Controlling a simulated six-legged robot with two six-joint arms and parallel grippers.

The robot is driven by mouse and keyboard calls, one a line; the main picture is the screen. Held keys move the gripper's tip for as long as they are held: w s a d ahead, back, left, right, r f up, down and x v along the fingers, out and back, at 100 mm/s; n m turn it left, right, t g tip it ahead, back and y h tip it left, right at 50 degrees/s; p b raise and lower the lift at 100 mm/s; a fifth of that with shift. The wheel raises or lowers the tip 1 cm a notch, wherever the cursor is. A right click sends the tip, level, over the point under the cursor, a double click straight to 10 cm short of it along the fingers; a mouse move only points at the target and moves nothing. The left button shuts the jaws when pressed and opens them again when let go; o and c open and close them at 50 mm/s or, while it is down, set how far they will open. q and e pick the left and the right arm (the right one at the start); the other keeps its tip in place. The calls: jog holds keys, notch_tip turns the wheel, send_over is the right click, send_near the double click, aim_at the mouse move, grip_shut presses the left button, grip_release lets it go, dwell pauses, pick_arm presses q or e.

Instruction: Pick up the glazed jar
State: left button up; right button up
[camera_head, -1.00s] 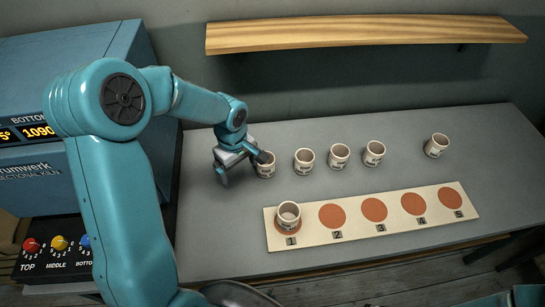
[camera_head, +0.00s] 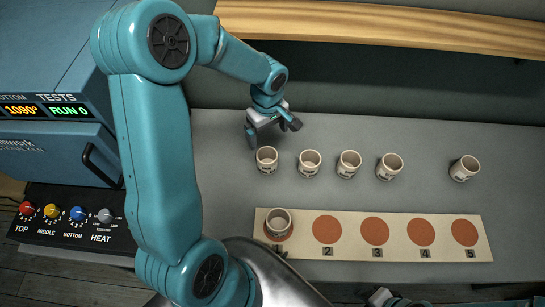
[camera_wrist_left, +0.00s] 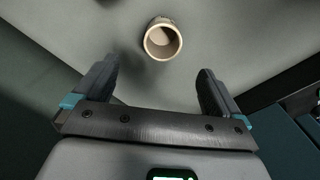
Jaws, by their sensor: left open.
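Several small cream jars with dark lettering stand in a row on the grey table; I cannot tell which is the glazed one. The leftmost jar (camera_head: 267,160) stands upright just in front of my left gripper (camera_head: 271,134), which is open and empty. In the left wrist view the open fingers (camera_wrist_left: 157,75) show with one jar (camera_wrist_left: 162,40) beyond their tips, between their lines and not held. Another jar (camera_head: 278,223) stands on spot 1 of the pale board (camera_head: 349,246). My right gripper does not show; only a bit of my arm is at the bottom edge.
The other jars in the row are the second (camera_head: 309,162), third (camera_head: 348,164), fourth (camera_head: 389,167) and, farther apart, the rightmost (camera_head: 464,168). Spots 2 to 5 are bare. A wooden shelf (camera_head: 390,26) hangs behind; a blue kiln (camera_head: 50,150) stands left.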

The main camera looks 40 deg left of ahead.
pick_arm(q)
notch_tip(320, 180, down, 5)
jog(key=s+b, duration=0.1)
jog(key=b, duration=0.4)
send_over(267, 161)
jog(key=s+d, duration=0.1)
jog(key=f, duration=0.5)
jog(key=shift+s+d+f, duration=0.15)
jog(key=shift+d, duration=0.05)
jog(key=shift+s+a+f, duration=0.15)
jog(key=shift+s+f, duration=0.15)
jog(key=shift+f, duration=0.2)
jog(key=f, duration=0.2)
jog(key=w+f+b, duration=0.1)
jog(key=f, duration=0.1)
jog(key=shift+a+f, duration=0.1)
jog(key=shift+f, duration=0.1)
jog(key=shift+s+r, duration=0.2)
jog(key=shift+s, duration=0.05)
jog(key=c, duration=0.3)
jog(key=shift+w, duration=0.15)
jog(key=c, duration=0.5)
jog(key=shift+f, duration=0.1)
jog(key=c, duration=0.4)
